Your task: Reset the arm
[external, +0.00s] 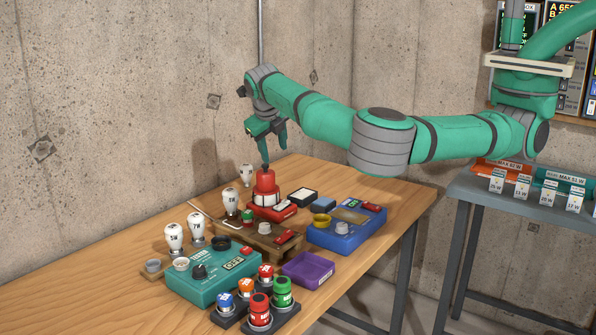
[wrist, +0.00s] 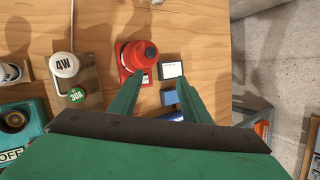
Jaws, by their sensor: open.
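My green arm reaches in from the upper right in the external view and bends down at the wrist. My gripper (external: 274,155) is open above the far part of the wooden table, close over the red beacon-like device (external: 265,186). In the wrist view my gripper (wrist: 159,76) has its two fingers apart with nothing held between them. The red device (wrist: 138,56) lies just beyond the left fingertip there. I cannot tell whether a finger touches it.
The wooden table (external: 120,272) carries a teal box (external: 205,287), a blue box (external: 345,235), a purple tray (external: 308,270), several white bulbs and coloured jars. A concrete wall (external: 130,90) stands behind. A grey side table (external: 515,200) stands right. The table's left front is clear.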

